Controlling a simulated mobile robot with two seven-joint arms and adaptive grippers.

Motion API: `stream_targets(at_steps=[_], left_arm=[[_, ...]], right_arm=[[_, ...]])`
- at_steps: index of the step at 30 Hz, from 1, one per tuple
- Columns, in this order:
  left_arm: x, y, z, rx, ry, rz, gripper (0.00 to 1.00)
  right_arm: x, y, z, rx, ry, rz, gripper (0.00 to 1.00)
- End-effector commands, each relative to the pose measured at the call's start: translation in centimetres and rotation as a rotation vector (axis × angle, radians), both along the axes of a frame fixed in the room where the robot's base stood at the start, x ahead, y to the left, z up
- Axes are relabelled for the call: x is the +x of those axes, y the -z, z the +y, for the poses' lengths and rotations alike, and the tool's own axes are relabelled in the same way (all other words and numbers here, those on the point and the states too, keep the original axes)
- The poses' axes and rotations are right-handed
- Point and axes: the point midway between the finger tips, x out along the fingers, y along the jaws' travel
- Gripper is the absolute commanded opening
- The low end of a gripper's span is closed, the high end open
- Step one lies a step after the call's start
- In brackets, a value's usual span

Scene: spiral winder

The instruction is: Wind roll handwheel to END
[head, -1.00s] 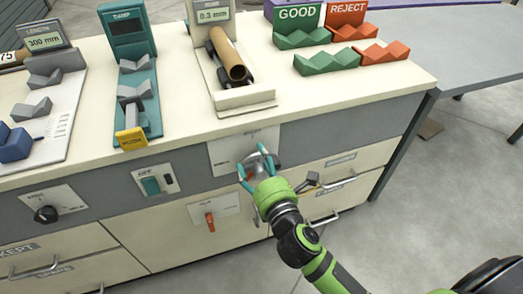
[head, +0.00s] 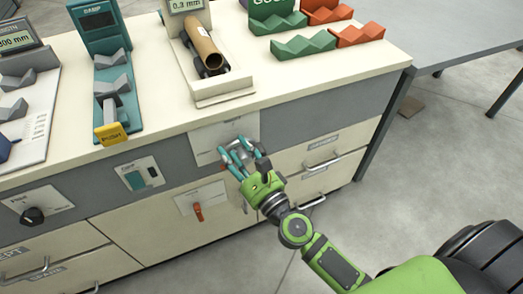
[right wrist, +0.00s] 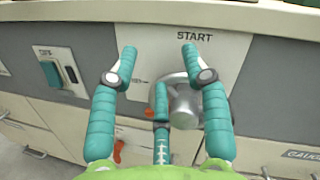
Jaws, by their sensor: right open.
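The grey metal handwheel (right wrist: 184,106) is mounted on a pale plate (right wrist: 170,50) on the cabinet front. The word START shows at the plate's top in the right wrist view; no END mark is readable. In the head view my fingers largely cover the handwheel. My right gripper (head: 235,152) is open in front of it. In the right wrist view the teal fingers of the right gripper (right wrist: 156,66) are spread, two above and one lower finger beside the hub. Whether any finger touches the wheel I cannot tell. My left gripper is not in view.
An orange-red lever (head: 198,211) sits below left of the plate, and a teal switch (head: 138,177) farther left. Drawer handles (head: 322,163) stick out at right. A brown tube (head: 203,44) rests in a cradle on the worktop above.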

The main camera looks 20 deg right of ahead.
Motion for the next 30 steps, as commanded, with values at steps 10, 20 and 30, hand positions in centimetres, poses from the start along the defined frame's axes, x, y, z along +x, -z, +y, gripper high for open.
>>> stream_targets(at_steps=[10, 20, 30], left_arm=[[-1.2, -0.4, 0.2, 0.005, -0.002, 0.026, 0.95], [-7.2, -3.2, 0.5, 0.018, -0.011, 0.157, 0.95], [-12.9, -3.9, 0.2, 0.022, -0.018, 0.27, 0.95]], right_arm=[[-2.5, 9.8, 2.1, -0.955, -0.137, -0.073, 0.47], [-4.2, 6.0, -3.9, -1.51, 0.143, -0.168, 0.47], [-5.4, 4.9, -7.4, -1.855, 0.28, -0.153, 0.47]])
